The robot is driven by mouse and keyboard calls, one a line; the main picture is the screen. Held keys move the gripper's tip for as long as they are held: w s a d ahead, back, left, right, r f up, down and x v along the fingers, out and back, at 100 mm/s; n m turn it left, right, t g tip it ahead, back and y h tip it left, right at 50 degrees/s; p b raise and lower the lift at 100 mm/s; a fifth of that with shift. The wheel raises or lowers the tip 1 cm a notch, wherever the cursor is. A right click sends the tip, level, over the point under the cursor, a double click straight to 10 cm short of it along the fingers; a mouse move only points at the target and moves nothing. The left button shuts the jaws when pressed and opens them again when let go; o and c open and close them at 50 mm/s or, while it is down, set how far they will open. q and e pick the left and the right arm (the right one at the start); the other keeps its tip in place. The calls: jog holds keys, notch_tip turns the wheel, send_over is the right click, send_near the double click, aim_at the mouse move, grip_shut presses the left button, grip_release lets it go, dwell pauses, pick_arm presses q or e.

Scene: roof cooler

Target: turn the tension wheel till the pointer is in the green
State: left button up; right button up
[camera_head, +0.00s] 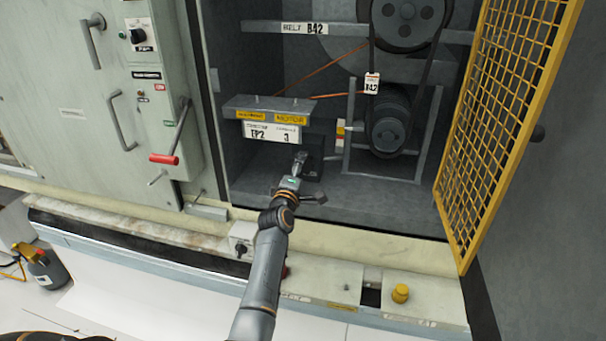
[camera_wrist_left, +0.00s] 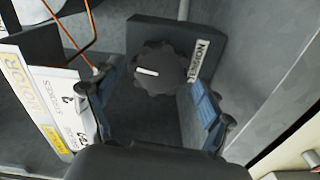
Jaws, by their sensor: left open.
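A black scalloped knob (camera_wrist_left: 160,68) with a white line on its face, probably the tension wheel, is mounted on a dark block in the left wrist view. My left gripper (camera_wrist_left: 157,92) is open, with one blue-padded finger on each side of the knob's near side. I cannot tell whether either finger touches it. In the head view my left gripper (camera_head: 299,162) reaches into the cabinet below a labelled shelf, and the knob is hard to make out there. I cannot make out a pointer against a green zone. My right gripper is not in view.
A grey shelf (camera_head: 268,104) with labels hangs just above my gripper. A belt and pulleys (camera_head: 388,130) are at right in the cabinet. A yellow mesh door (camera_head: 510,120) stands open at right. A panel with a red-handled lever (camera_head: 164,159) is at left.

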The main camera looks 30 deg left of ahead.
aim_at(303, 172)
pick_arm(q)
jog(key=shift+b+x, duration=0.6)
jog(key=shift+x, duration=0.5)
jog(key=shift+w+a, duration=0.1)
jog(key=shift+w, duration=0.35)
jog(key=c, duration=1.1)
